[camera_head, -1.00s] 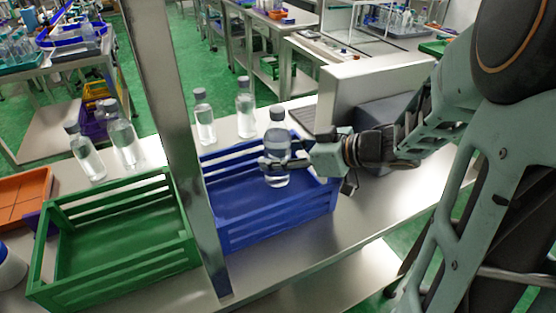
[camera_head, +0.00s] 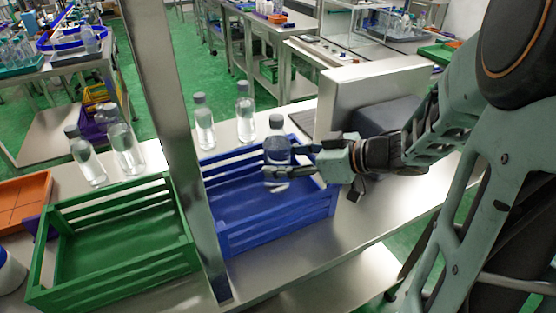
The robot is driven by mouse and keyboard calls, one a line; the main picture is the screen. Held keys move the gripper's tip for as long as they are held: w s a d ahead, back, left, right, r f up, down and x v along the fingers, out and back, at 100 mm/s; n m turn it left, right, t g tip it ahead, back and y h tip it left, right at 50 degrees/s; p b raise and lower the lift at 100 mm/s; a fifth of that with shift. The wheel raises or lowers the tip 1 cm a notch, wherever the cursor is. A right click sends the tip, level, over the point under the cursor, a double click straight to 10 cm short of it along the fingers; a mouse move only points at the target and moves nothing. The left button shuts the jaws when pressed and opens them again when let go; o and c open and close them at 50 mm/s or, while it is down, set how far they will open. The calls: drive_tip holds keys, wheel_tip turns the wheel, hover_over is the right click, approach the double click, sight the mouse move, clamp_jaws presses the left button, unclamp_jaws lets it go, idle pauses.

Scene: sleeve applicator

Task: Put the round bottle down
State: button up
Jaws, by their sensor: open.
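The round bottle (camera_head: 277,147), clear with a grey cap, stands about upright inside the blue crate (camera_head: 230,241), near its right back part. My gripper (camera_head: 280,161) comes from the right, with its fingers at the bottle's side. The jaws are open. I cannot tell whether a finger still touches the bottle, and the fingers hide part of its body. The bottle's base seems to be at or near the crate floor.
Two bottles (camera_head: 204,122) stand behind the blue crate, and two more (camera_head: 86,156) behind the green crate (camera_head: 120,271). A metal post (camera_head: 171,110) rises between the crates. A grey machine (camera_head: 362,95) stands behind my gripper.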

drive_tip(key=p+v, duration=0.2)
drive_tip(key=v, duration=0.8)
drive_tip(key=shift+d, duration=0.2)
drive_tip(key=shift+r, duration=0.1)
